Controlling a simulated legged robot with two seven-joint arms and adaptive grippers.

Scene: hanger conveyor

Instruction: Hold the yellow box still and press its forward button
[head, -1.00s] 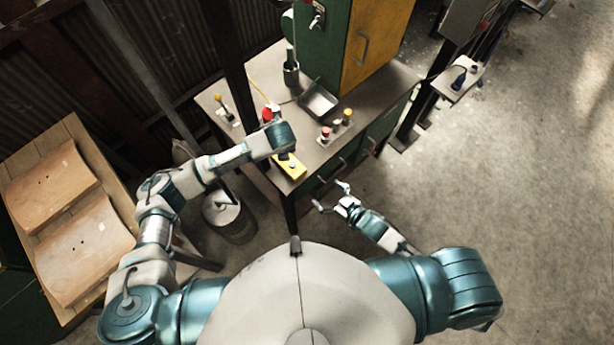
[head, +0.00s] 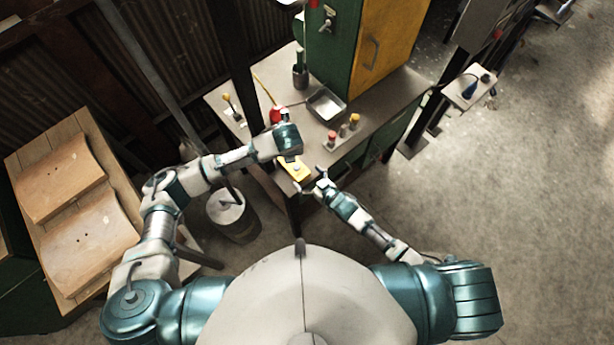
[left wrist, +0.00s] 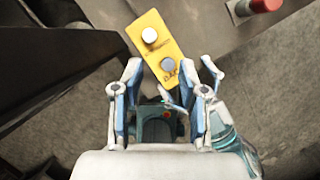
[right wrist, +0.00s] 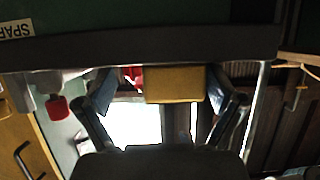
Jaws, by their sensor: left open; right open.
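The yellow box (head: 298,170) lies at the near edge of the workbench. In the left wrist view the yellow box (left wrist: 184,82) carries a white button (left wrist: 149,35) and a grey-blue button (left wrist: 167,65). My left gripper (head: 291,157) is above the box, mostly hidden by its own wrist; in its wrist view the open fingers (left wrist: 170,72) point at the box's near end. My right gripper (head: 312,184) is open beside the box, just off the bench edge. In the right wrist view the box (right wrist: 174,84) shows between the spread fingers (right wrist: 163,82). Contact cannot be told.
On the workbench (head: 290,98) stand a metal tray (head: 326,104), a red object (head: 277,114) and a red-topped button post (head: 332,138). A green and yellow cabinet (head: 385,45) stands behind. A metal bin (head: 232,214) is below left.

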